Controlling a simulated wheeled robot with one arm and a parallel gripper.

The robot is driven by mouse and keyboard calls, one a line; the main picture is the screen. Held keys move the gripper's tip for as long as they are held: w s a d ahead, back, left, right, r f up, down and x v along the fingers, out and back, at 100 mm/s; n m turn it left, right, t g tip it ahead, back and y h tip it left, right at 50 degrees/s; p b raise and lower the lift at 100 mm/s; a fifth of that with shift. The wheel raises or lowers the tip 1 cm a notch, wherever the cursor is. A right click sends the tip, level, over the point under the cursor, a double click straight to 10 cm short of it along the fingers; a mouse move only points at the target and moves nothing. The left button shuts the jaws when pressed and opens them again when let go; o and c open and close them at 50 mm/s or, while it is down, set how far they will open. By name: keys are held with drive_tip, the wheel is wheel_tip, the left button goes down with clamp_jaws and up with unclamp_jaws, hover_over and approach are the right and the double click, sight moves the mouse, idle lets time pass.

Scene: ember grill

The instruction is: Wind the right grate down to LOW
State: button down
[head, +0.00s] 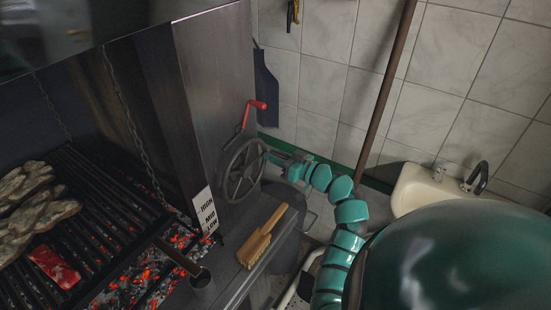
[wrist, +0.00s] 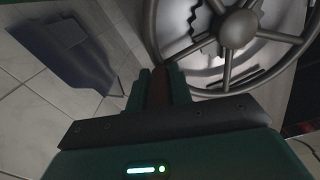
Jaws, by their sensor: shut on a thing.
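A dark spoked hand wheel (head: 243,170) stands at the right side of the grill's metal post. Its hub and spokes fill the upper right of the wrist view (wrist: 238,28). My gripper (head: 274,157) is at the wheel's right rim, shut on a reddish-brown handle (wrist: 160,86) that shows between the fingers. A white plate marked HIGH, MID, LOW (head: 205,211) is on the post's lower front. The black grate (head: 112,205) hangs on chains above glowing coals; I cannot tell its level on the plate.
Meat (head: 38,220) lies on the grate. A dark apron (head: 266,88) hangs on the tiled wall; a sink (head: 420,190) is at right.

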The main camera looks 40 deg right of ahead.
drive_tip(key=b, duration=0.3)
drive_tip(key=shift+n+b, duration=0.4)
drive_tip(key=shift+r+b, duration=0.2)
drive_tip(key=shift+b, duration=0.35)
drive_tip(key=shift+r+n+b, duration=0.4)
drive_tip(key=shift+r+b, duration=0.2)
drive_tip(key=shift+b, duration=0.35)
drive_tip(key=c, duration=1.3)
unclamp_jaws()
drive_tip(key=shift+o, duration=0.2)
drive_tip(key=shift+a, duration=0.1)
drive_tip(key=shift+s, duration=0.1)
drive_tip(key=shift+s+d+f, duration=0.1)
drive_tip(key=shift+s+d, duration=0.1)
drive_tip(key=shift+s, duration=0.1)
drive_tip(key=b+v, duration=0.5)
drive_tip(key=v, duration=1.1)
drive_tip(key=shift+s+b, duration=0.3)
drive_tip(key=shift+s, duration=0.05)
